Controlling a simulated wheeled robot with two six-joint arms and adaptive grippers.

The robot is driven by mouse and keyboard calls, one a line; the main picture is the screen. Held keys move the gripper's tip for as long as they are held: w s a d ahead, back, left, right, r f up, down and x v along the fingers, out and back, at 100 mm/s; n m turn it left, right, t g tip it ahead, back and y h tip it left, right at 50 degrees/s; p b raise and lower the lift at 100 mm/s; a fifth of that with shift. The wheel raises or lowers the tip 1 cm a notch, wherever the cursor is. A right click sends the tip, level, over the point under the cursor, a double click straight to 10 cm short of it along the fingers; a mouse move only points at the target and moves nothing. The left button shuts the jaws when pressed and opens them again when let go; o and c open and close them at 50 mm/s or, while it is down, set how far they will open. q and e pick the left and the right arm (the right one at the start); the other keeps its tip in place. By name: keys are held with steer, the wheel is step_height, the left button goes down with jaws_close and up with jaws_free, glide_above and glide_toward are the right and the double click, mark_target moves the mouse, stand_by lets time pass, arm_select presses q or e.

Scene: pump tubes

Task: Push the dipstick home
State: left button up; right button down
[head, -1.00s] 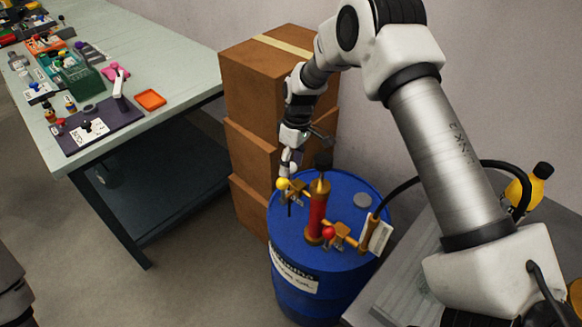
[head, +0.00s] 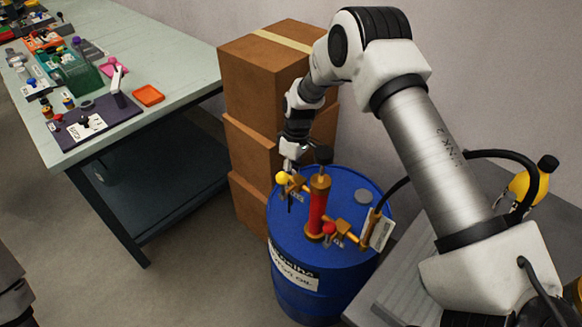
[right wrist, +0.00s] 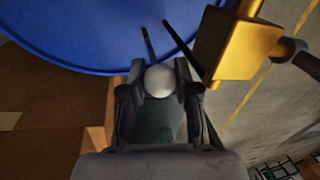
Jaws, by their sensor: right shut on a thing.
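My right gripper (right wrist: 160,85) is shut on a pale round knob (right wrist: 160,80), which I take to be the dipstick's head. In the head view this gripper (head: 289,163) is over the left rim of the blue drum (head: 290,232), close beside a yellow ball (head: 282,177). The fingers and the ball partly hide what is held. A thin dark rod (head: 290,203) shows below the yellow ball; a dark rod also shows ahead of the knob in the right wrist view (right wrist: 148,45). How deep the dipstick sits cannot be told. My left gripper is out of view.
A red and brass pump (head: 317,212) stands upright on the drum, with a red ball (head: 329,228) on its right fitting. A brass block (right wrist: 235,45) is close right of my fingers. Stacked cartons (head: 262,85) stand behind; a cluttered workbench (head: 180,65) is at left.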

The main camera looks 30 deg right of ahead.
steer(key=b, duration=0.2)
glide_above(291, 203)
steer(key=f, duration=0.6)
steer(key=shift+w+d, duration=0.1)
steer(key=shift+w, duration=0.1)
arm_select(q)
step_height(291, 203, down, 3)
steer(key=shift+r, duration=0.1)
arm_select(e)
steer(key=c, duration=0.9)
jaws_free()
steer(key=shift+o, duration=0.4)
steer(key=shift+w+f, duration=0.1)
step_height(291, 203, up, 12)
steer(key=w+d, duration=0.1)
steer(key=d, duration=0.1)
steer(key=shift+w+f, duration=0.1)
